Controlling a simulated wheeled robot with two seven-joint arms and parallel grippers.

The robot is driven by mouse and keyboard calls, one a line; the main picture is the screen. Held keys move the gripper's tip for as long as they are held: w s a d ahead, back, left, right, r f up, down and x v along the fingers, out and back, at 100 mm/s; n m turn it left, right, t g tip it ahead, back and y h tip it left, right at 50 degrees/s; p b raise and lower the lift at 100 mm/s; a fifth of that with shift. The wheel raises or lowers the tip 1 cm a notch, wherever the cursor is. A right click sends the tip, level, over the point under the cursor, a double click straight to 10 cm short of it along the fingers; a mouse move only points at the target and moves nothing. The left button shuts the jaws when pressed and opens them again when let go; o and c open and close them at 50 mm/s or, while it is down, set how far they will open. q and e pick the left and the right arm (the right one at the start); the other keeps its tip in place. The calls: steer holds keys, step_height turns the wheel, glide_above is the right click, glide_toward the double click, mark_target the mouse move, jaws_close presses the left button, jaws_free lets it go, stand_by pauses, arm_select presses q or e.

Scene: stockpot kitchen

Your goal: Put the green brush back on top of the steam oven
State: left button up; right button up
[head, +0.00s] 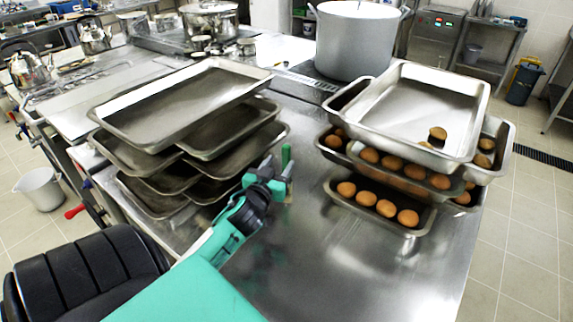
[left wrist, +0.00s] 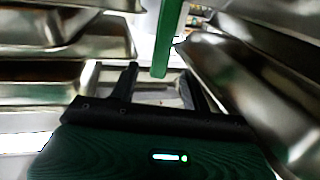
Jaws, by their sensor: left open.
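A narrow green piece, which looks like part of the green brush (head: 286,155), sticks up just beyond my left gripper (head: 277,175). In the left wrist view the green brush (left wrist: 168,38) is a straight bar coming down from the top edge. Its lower end shows above the gap between the two dark fingers of my left gripper (left wrist: 163,85). The fingers are apart; I cannot tell whether either touches the brush. The brush's other end is hidden. A steel appliance (head: 435,38) with a lit panel stands at the back; I cannot tell whether it is the steam oven.
Stacked steel trays (head: 185,100) stand close left of my left gripper. More stacked pans (head: 420,110), with brown eggs (head: 386,208), stand to the right. A big stockpot (head: 357,40) is behind. The steel tabletop (head: 330,265) is bare in front.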

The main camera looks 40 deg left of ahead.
mark_target(285, 154)
arm_select(q)
steer(key=shift+w+a, duration=0.2)
steer(key=shift+w, duration=0.3)
steer(key=x, duration=0.1)
steer(key=p+x, duration=0.1)
steer(key=x, duration=0.1)
steer(key=p+x, duration=0.1)
steer(key=shift+w+r, duration=0.1)
steer(key=shift+r, duration=0.2)
steer(key=shift+w+a+f, duration=0.1)
steer(key=shift+w+a, duration=0.1)
steer(key=shift+w, duration=0.15)
arm_select(e)
steer(key=shift+w+a+r, duration=0.3)
steer(key=shift+r, duration=0.3)
steer(key=shift+w+a+r, duration=0.25)
steer(key=shift+r, duration=0.3)
steer(key=shift+d, duration=0.1)
arm_select(q)
steer(key=shift+c, duration=1.1)
jaws_close()
arm_select(e)
steer(key=shift+d, duration=0.25)
